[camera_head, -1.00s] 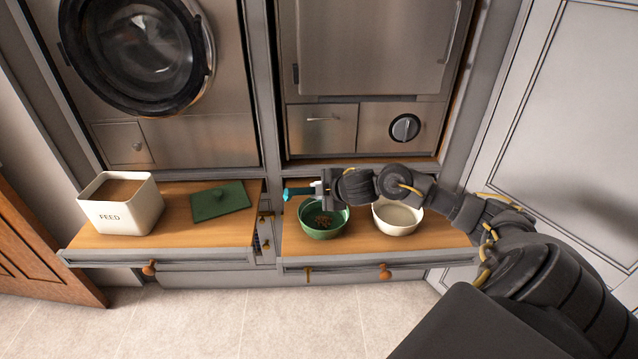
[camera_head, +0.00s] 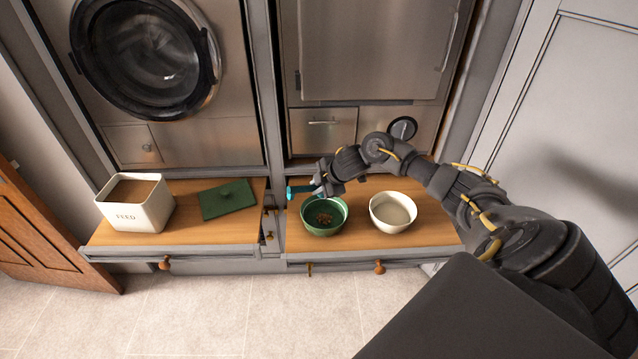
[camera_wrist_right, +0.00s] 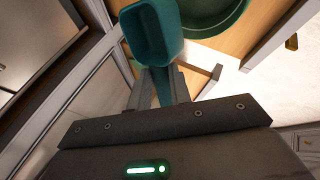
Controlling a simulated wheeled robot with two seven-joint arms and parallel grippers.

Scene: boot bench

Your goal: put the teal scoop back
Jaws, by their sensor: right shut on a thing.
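The teal scoop (camera_head: 299,191) is held by my right gripper (camera_head: 318,187), just above and behind the rim of the green bowl. In the right wrist view the scoop (camera_wrist_right: 150,35) shows its hollow, which looks empty, with its handle between the fingers of my right gripper (camera_wrist_right: 163,88). The white feed bin (camera_head: 138,203), marked FEED, stands open on the left bench, filled with brown feed. Its green lid (camera_head: 227,200) lies flat beside it. My left gripper is not in view.
The green bowl (camera_head: 313,228) holds some brown feed and sits on the right bench. A pale bowl (camera_head: 392,211) stands to its right. A narrow gap with hooks (camera_head: 269,226) separates the two benches. The floor in front is clear.

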